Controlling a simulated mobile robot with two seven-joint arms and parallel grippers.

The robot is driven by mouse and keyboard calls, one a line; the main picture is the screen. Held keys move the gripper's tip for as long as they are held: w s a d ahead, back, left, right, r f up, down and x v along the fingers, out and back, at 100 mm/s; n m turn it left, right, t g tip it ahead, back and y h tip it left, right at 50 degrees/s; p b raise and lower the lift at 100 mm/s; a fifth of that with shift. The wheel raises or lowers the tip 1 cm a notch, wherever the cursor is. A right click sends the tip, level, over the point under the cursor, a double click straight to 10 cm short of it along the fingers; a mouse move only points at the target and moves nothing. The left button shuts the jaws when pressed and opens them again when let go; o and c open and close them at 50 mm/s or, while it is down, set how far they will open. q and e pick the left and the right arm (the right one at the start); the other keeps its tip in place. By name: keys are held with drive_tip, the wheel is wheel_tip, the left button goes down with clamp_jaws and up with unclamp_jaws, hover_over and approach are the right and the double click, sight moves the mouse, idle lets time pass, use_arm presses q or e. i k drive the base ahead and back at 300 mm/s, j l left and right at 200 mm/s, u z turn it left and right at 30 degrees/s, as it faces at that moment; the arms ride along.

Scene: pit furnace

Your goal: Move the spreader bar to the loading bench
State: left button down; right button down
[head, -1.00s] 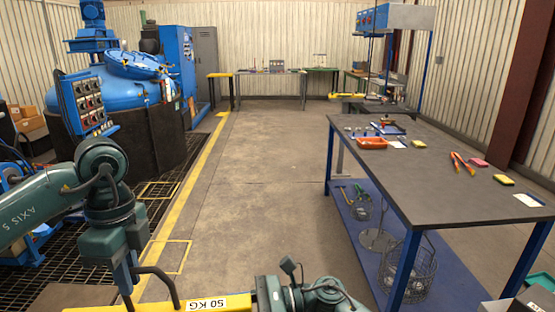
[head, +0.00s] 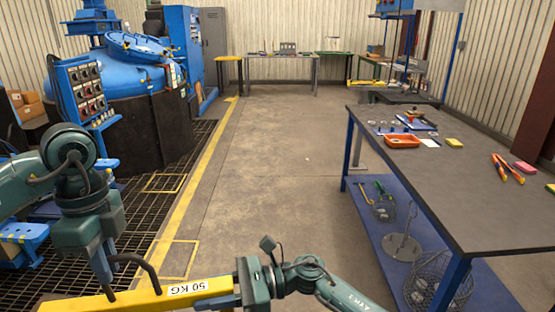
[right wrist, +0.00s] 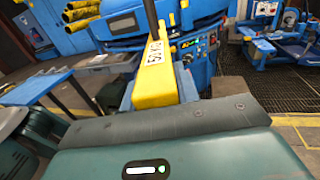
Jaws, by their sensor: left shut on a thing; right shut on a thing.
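The spreader bar (head: 155,301) is a yellow beam with a "50 KG" label and a dark bent handle, low in the head view. My left gripper (head: 106,272) is shut on its left part. My right gripper (head: 240,288) is shut on its right end. The bar runs across in front of me between both grippers, clear of any bench. In the right wrist view the yellow bar (right wrist: 155,72) stretches away from the gripper. A long dark-topped bench (head: 440,165) stands at the right; I cannot tell whether it is the loading bench.
The bench holds an orange tray (head: 401,141), red-handled pliers (head: 507,168) and sponges; wire baskets (head: 436,280) sit on its blue lower shelf. A blue furnace (head: 125,80) stands left beside floor grating. The middle floor (head: 275,165) is clear to the back tables (head: 280,58).

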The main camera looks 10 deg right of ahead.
sight(460, 193)
drive_tip(key=i+z, duration=0.1)
drive_tip(key=i, duration=0.65)
drive_tip(key=i+j+z, duration=0.1)
drive_tip(key=i+z, duration=0.3)
drive_tip(key=i, duration=0.3)
drive_tip(key=i+z, duration=1.05)
drive_tip(key=z, duration=0.2)
drive_tip(key=i+z, duration=0.2)
drive_tip(key=z, duration=0.15)
drive_tip(key=i+z, duration=0.9)
drive_tip(key=z, duration=0.45)
drive_tip(key=i+l, duration=0.05)
